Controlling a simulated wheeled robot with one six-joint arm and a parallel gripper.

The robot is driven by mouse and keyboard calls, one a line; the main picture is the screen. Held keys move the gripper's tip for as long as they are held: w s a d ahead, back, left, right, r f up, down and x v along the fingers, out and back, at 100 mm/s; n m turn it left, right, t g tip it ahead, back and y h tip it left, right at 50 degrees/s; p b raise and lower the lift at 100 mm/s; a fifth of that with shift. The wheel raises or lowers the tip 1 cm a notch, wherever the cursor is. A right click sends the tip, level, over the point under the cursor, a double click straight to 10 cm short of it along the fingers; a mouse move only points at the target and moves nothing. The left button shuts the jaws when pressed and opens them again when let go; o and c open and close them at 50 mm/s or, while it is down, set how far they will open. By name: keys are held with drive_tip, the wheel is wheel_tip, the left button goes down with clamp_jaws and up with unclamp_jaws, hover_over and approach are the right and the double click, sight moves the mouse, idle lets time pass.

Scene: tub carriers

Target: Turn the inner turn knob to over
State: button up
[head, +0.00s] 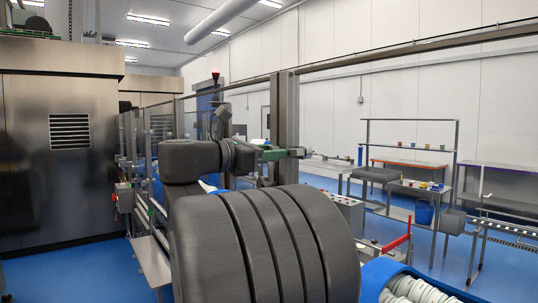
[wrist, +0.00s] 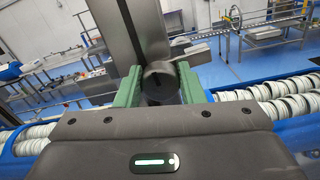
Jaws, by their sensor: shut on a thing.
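The inner turn knob (wrist: 159,84) is a dark round knob with a dark slot mark on its face, in the middle of the wrist view. It sits in front of a grey steel post (wrist: 126,30). My gripper (wrist: 161,74) has one green finger on each side of the knob and is shut on it. In the head view my gripper (head: 284,154) reaches right, to the post. The knob is too small there to read its setting, and my arm hides part of the area below.
In the head view a red handle (head: 396,243) and a grey box with buttons (head: 347,210) stand right of my arm. A steel cabinet (head: 60,170) fills the left. Blue floor shows between.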

drive_tip(key=shift+m, duration=0.7)
drive_tip(key=o, duration=1)
drive_tip(key=b+v, duration=0.2)
drive_tip(key=v, duration=1.2)
drive_tip(key=shift+w+d, duration=0.1)
drive_tip(key=shift+d, duration=0.1)
drive_tip(key=p+x, duration=0.1)
drive_tip(key=x, duration=1.2)
drive_tip(key=shift+w+d+p, duration=0.2)
drive_tip(key=shift+d+p, duration=0.05)
drive_tip(key=shift+p, duration=0.15)
